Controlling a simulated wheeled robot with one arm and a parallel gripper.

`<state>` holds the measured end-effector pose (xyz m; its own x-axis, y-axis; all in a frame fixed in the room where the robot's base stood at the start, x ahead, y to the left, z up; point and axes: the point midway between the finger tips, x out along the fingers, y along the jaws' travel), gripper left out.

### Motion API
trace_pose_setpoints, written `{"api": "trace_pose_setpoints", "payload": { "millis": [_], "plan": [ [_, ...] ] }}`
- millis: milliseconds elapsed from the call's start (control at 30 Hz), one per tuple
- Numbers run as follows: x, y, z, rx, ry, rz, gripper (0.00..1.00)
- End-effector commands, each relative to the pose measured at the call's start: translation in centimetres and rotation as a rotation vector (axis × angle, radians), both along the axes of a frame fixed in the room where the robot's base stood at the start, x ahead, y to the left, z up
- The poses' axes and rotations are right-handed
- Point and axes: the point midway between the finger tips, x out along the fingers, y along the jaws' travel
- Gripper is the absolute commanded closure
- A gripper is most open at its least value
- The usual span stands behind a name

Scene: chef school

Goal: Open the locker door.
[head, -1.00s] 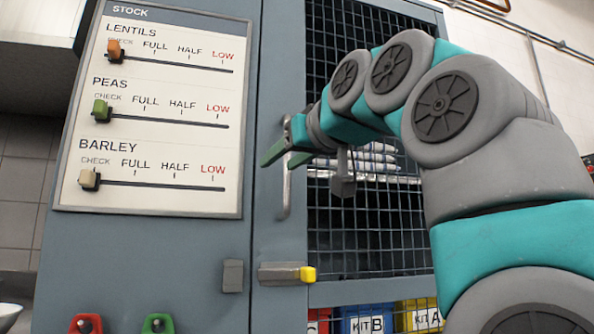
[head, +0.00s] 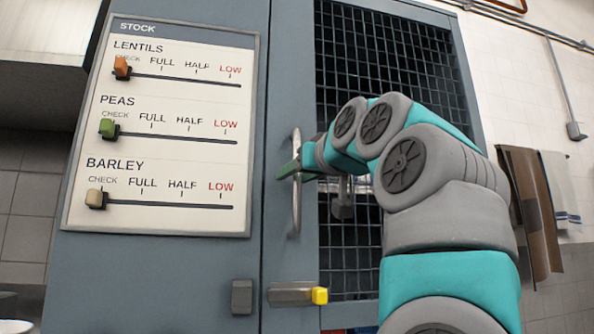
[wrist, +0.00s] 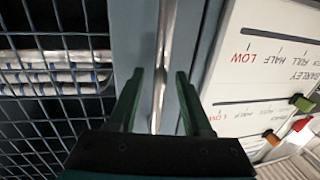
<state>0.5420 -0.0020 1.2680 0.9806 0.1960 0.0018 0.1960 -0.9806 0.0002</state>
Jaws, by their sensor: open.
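The locker door (head: 290,80) is blue-grey with a dark wire mesh panel and appears shut against the frame on its left. Its vertical metal handle (head: 296,215) is at the door's left edge. My gripper (head: 287,172) is at the handle's middle height. In the wrist view the handle (wrist: 166,35) runs between the two open green fingers of my gripper (wrist: 160,74), with gaps showing beside it. A sliding bolt (head: 290,293) with a yellow knob (head: 320,295) sits below the handle, apart from the grey catch block (head: 242,297).
A stock board (head: 160,130) with three sliders is on the panel left of the door. Behind the mesh are shelved, pale stacked items (wrist: 60,70). Towels (head: 535,195) hang on the wall at right. My arm covers part of the door.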

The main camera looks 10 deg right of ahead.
Motion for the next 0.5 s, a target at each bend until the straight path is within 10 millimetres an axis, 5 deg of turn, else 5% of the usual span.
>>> {"api": "trace_pose_setpoints", "payload": {
  "millis": [233, 500],
  "plan": [
    [0.15, 0.02, -0.07, 0.000, 0.000, 0.000, 0.52],
    [0.16, 0.03, -0.09, 0.000, 0.001, 0.000, 0.82]
  ]
}}
